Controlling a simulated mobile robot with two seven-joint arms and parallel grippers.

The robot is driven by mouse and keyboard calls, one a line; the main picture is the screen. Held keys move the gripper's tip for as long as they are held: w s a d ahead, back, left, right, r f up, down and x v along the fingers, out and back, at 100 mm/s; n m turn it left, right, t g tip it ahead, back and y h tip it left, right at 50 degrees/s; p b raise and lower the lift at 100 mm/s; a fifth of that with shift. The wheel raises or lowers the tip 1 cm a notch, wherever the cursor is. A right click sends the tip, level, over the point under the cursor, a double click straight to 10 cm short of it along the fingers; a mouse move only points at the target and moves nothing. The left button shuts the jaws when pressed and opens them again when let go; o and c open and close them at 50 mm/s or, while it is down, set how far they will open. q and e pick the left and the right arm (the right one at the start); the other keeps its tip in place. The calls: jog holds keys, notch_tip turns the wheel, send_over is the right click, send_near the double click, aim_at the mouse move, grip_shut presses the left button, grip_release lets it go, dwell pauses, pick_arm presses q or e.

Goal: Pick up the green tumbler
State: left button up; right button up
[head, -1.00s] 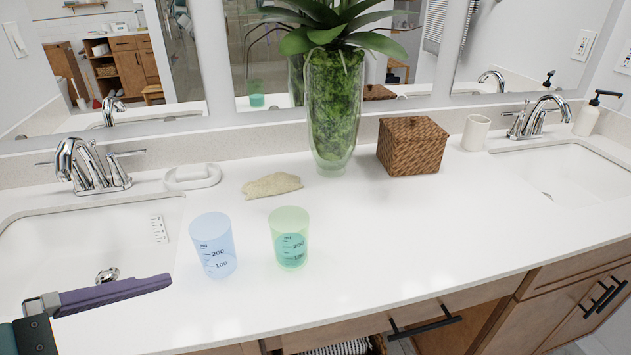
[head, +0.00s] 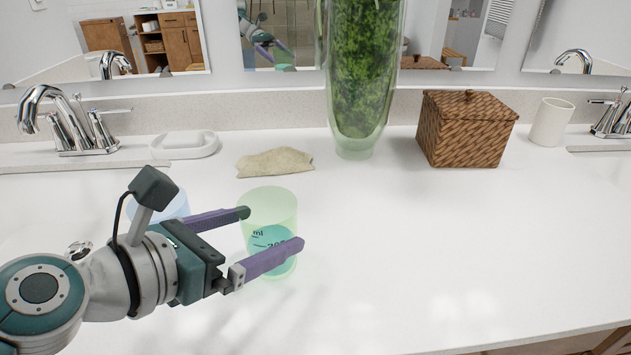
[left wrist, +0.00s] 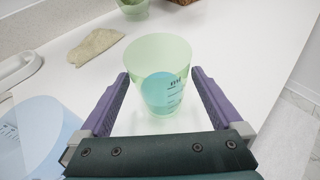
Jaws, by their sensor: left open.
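The green tumbler (head: 268,213) stands upright on the white counter, translucent, with ml markings and a teal fill low inside. My left gripper (head: 272,228) is open, with one purple finger on the far side of the tumbler and one on the near side. In the left wrist view the tumbler (left wrist: 158,60) rises between the two fingers (left wrist: 160,85); whether either finger touches it I cannot tell. The near finger hides part of its lower wall in the head view. My right gripper is not in view.
A blue tumbler (head: 172,207) stands just left, partly hidden behind my left gripper; it also shows in the left wrist view (left wrist: 35,140). A beige cloth (head: 275,162), glass plant vase (head: 362,90) and wicker box (head: 466,130) lie behind. The counter to the right is clear.

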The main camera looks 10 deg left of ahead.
pick_arm(q)
jog(key=shift+x, duration=1.2)
jog(key=c, duration=1.4)
